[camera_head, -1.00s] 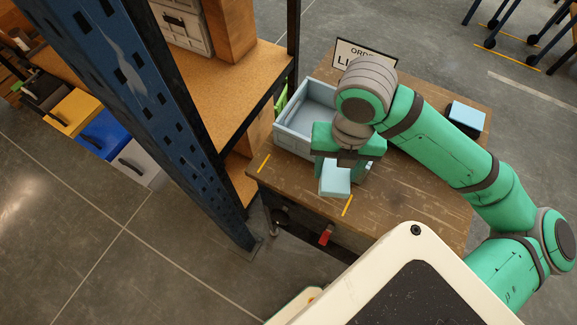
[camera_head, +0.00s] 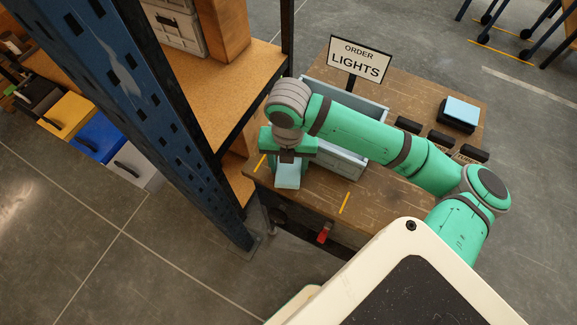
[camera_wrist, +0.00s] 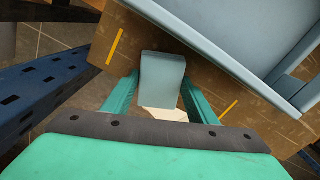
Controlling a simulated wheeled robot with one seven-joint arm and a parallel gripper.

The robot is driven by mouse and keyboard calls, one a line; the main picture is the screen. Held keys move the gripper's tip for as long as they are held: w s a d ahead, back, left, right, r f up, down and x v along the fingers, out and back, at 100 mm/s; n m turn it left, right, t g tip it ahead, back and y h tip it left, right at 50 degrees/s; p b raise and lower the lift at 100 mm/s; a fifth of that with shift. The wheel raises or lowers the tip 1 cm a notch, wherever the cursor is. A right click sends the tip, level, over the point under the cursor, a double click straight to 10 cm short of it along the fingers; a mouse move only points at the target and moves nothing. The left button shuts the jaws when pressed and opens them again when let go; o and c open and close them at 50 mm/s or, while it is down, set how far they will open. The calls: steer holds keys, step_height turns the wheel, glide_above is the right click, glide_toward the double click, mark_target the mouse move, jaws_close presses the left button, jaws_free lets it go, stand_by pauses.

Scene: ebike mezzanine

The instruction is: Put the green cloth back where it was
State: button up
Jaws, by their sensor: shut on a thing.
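My gripper (camera_head: 288,163) is over the left front part of the wooden table, pointing down. It is shut on a pale blue block-like thing (camera_head: 288,178), which juts out toward the table's front edge. In the wrist view the pale blue thing (camera_wrist: 162,75) shows between my green fingers (camera_wrist: 160,105), with a cream-coloured part (camera_wrist: 163,114) nearer the palm. I see no green cloth now; whether it is behind my arm I cannot tell.
A grey-blue bin (camera_head: 345,164) stands just right of my gripper, partly behind my arm. An "ORDER LIGHTS" sign (camera_head: 356,62) stands behind it. A black box with a pale blue top (camera_head: 460,112) and several black items are on the right. A blue rack post (camera_head: 175,125) is close on the left.

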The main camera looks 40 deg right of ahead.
mark_target(289, 168)
steer(key=shift+f, duration=0.75)
steer(key=shift+f, duration=0.15)
steer(key=o, duration=1)
step_height(289, 168, up, 12)
steer(key=shift+r, duration=0.2)
